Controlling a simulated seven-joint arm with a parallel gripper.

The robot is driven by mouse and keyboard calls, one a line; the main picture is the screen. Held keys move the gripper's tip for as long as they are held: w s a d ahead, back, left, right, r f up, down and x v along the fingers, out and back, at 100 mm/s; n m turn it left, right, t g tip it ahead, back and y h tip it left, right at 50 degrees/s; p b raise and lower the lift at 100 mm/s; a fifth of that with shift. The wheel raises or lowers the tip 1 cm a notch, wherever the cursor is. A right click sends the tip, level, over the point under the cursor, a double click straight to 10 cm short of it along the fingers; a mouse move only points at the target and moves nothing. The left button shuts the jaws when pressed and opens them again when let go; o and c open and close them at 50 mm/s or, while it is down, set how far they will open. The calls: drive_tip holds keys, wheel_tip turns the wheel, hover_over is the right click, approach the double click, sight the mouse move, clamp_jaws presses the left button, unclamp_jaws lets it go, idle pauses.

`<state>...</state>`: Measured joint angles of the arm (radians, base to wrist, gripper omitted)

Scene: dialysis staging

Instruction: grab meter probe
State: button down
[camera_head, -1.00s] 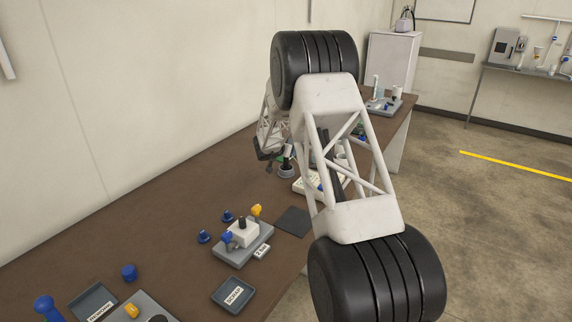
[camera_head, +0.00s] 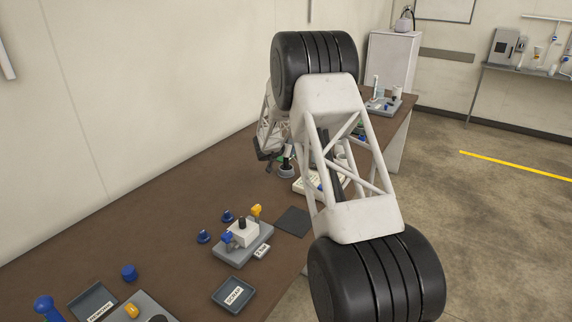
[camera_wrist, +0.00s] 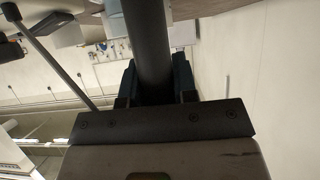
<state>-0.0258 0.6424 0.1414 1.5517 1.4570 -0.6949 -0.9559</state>
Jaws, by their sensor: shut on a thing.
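My gripper (camera_wrist: 153,82) is shut on the meter probe (camera_wrist: 148,40), which shows in the wrist view as a thick dark cylinder between the two fingers. Its far end runs out of the top of that view. In the head view my gripper (camera_head: 268,154) is small and far along the brown table, partly behind my own arm. It is close to a round grey holder (camera_head: 286,172) on the table. My arm hides much of this spot, so I cannot tell whether the probe touches the holder.
A grey fixture (camera_head: 243,250) with blue and yellow knobs stands nearer on the brown table (camera_head: 170,220). A dark mat (camera_head: 293,221) and a labelled tray (camera_head: 233,294) lie beside it. A pale rack (camera_head: 306,185) is partly behind my arm. The table's left middle is clear.

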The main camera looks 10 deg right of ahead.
drive_tip(key=shift+r, duration=0.2)
drive_tip(key=s+r, duration=0.2)
drive_tip(key=s, duration=0.6)
drive_tip(key=s+a+r, duration=0.1)
drive_tip(key=s+r, duration=0.1)
drive_tip(key=s, duration=0.6)
drive_tip(key=shift+a+r, duration=0.15)
drive_tip(key=shift+r, duration=0.15)
idle(0.8)
